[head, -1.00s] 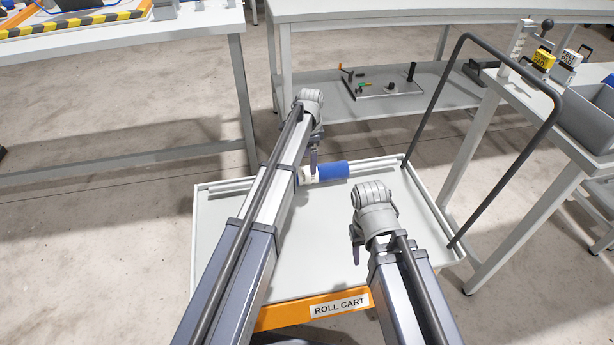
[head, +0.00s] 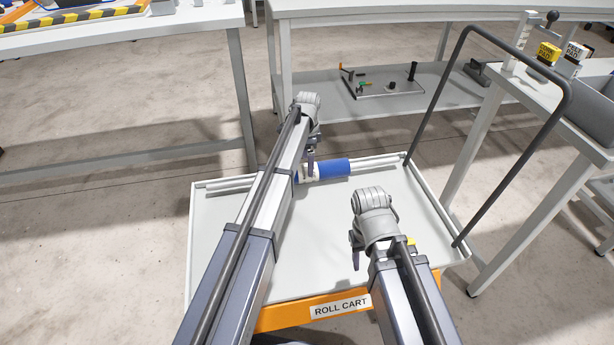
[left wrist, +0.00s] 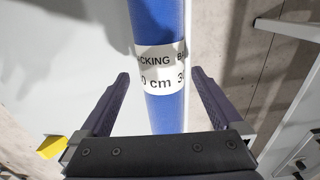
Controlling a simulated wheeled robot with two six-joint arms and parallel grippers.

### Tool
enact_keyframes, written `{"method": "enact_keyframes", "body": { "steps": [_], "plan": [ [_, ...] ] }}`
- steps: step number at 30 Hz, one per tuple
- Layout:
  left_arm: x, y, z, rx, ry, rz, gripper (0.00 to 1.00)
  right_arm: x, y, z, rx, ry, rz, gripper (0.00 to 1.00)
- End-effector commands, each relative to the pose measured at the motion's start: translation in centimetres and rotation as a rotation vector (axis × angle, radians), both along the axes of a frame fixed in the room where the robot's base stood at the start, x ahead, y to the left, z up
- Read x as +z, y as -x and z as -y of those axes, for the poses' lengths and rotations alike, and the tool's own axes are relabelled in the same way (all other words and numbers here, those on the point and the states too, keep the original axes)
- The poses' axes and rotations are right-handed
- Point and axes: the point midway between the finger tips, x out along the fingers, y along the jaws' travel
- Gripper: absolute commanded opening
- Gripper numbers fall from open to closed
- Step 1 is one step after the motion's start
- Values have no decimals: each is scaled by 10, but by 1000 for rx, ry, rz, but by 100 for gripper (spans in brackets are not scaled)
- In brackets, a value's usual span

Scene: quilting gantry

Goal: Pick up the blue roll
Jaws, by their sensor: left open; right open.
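The blue roll (head: 333,168) lies on a rail across the back of the roll cart, and a white label wraps part of it. My left arm hides the part of the rail left of it. In the left wrist view the blue roll (left wrist: 160,108) runs between the two fingers of my left gripper (left wrist: 157,90), which is open with a gap on each side.
The roll cart's tray (head: 215,265) is otherwise bare, with a tall dark handle (head: 490,35) on the right. A bench with a grey bin (head: 594,115) stands right of it. A lower shelf behind holds a tray of small parts (head: 385,86).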

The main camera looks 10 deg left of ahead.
Motion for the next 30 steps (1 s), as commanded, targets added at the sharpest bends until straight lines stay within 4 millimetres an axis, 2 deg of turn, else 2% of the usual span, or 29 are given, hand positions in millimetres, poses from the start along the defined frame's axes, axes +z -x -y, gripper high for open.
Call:
{"method": "enact_keyframes", "body": {
  "steps": [1, 7, 17, 30],
  "plan": [
    [-12, -1, -1, 0, 0, 0, 100, -12, 0, 0, 1, -1, 0, 50],
    [-37, -1, -3, 0, 0, 0, 100, -37, 0, -1, 0, -2, 0, 50],
    [-39, -1, -3, 0, 0, 0, 100, -40, 0, 0, -3, -2, 1, 50],
    [-39, -1, -3, 0, 0, 0, 53, -40, 0, -1, -3, -2, 1, 50]
  ]
}}
